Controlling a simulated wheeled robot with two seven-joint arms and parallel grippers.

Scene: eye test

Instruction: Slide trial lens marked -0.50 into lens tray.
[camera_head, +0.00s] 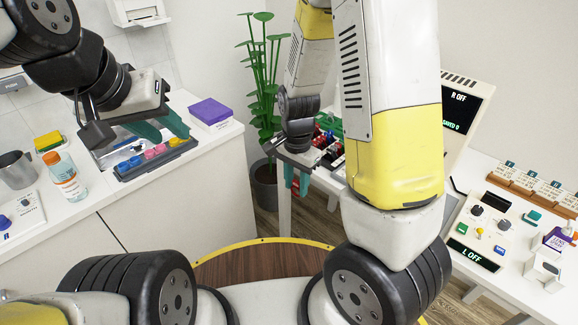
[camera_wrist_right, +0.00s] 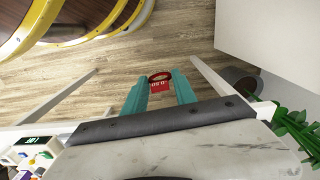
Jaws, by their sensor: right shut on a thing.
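My right gripper (camera_head: 297,188) hangs fingers-down in the middle of the head view, in front of the white table. In the right wrist view my right gripper (camera_wrist_right: 159,86) is shut on a red trial lens (camera_wrist_right: 160,84) with a round rim and a small white marking that seems to read -0.50. My left gripper (camera_head: 172,135) is open and empty over a dark tray (camera_head: 160,165) with coloured pieces on the left counter. I cannot tell whether this is the lens tray.
Red and black pieces (camera_head: 329,138) are partly hidden behind my right arm. The left counter holds a bottle (camera_head: 64,176), a metal mug (camera_head: 17,170) and a purple box (camera_head: 210,111). A plant (camera_head: 264,135) stands between the surfaces. A control panel (camera_head: 487,222) is at right.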

